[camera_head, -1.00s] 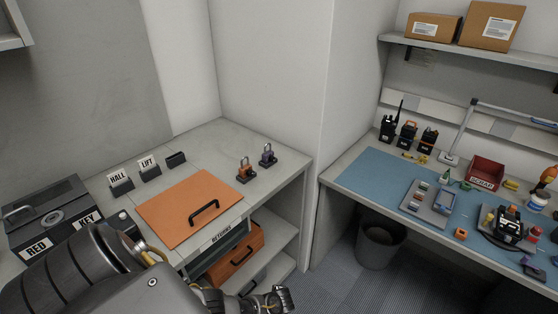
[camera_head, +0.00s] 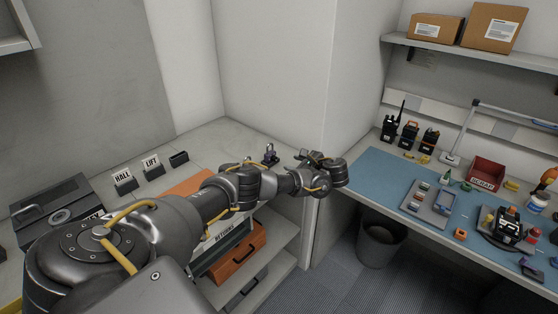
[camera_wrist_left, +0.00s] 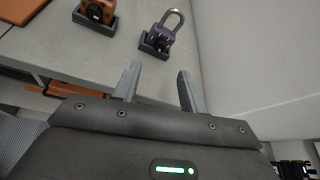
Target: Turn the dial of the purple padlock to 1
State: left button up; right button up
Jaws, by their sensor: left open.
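The purple padlock (camera_wrist_left: 158,38) stands upright in a small dark holder on the grey counter in the left wrist view, its metal shackle up. In the head view the purple padlock (camera_head: 270,152) shows just behind my left arm. My left gripper (camera_wrist_left: 162,80) is open and empty, its two fingers pointing toward the padlock but apart from it. In the head view the left gripper (camera_head: 308,160) is above the counter's right end. The dial's number cannot be read. My right gripper is not in view.
The orange padlock (camera_wrist_left: 97,12) stands in its own holder left of the purple one; my arm hides it in the head view. The counter's front edge (camera_wrist_left: 62,78) and a wall (camera_wrist_left: 250,60) are close. A blue-matted workbench (camera_head: 365,175) stands to the right.

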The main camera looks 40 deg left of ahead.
aim_at(275, 159)
pick_arm(q)
jog(key=x, duration=0.9)
jog(key=shift+a+f, duration=0.15)
jog(key=shift+a, duration=0.1)
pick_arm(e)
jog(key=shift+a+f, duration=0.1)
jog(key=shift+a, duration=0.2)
